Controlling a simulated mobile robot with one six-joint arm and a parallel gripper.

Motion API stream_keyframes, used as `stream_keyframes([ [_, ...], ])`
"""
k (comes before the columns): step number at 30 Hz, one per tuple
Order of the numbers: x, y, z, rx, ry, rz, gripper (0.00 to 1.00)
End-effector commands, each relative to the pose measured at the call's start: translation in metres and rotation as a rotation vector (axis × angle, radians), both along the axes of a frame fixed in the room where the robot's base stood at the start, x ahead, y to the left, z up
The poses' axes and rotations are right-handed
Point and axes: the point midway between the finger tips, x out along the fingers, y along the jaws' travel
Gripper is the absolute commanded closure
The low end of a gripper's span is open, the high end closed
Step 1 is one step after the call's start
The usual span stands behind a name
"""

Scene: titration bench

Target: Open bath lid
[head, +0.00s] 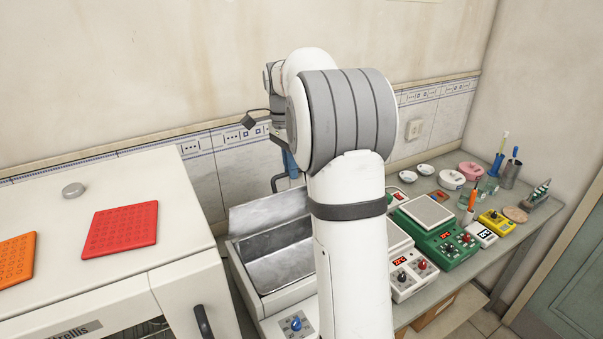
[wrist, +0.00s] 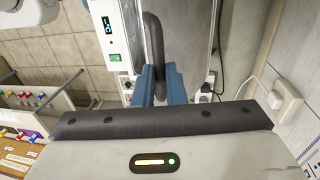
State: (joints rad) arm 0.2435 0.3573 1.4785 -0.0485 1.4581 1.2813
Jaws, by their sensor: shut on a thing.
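The bath (head: 287,299) is a metal-lined box with a blue knob on its front panel, between the white cabinet and the bench instruments. Its grey metal lid (head: 262,211) stands raised and tilted at the back, with the inside of the bath exposed. My gripper (wrist: 159,78) has its blue fingers closed on the dark lid handle (wrist: 154,45) in the wrist view. In the head view the handle (head: 279,183) shows beside the blue fingers, above the lid. My arm hides the right part of the bath and lid.
A white cabinet (head: 110,262) with a red rack (head: 120,229) and an orange rack (head: 14,256) stands close on the left. A green instrument (head: 437,236) and other small items crowd the bench on the right. The tiled wall (head: 240,165) is close behind the lid.

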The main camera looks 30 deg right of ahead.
Motion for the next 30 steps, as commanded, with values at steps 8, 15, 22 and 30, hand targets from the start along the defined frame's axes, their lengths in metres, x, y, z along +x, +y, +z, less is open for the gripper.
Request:
stream_keyframes([
  [8,0.037,0.001,0.001,0.005,0.059,0.000,1.00],
  [15,0.059,0.000,0.002,0.003,0.126,-0.003,1.00],
  [22,0.071,0.000,0.002,0.002,0.177,-0.005,1.00],
  [30,0.074,-0.001,0.002,0.000,0.197,-0.006,1.00],
])
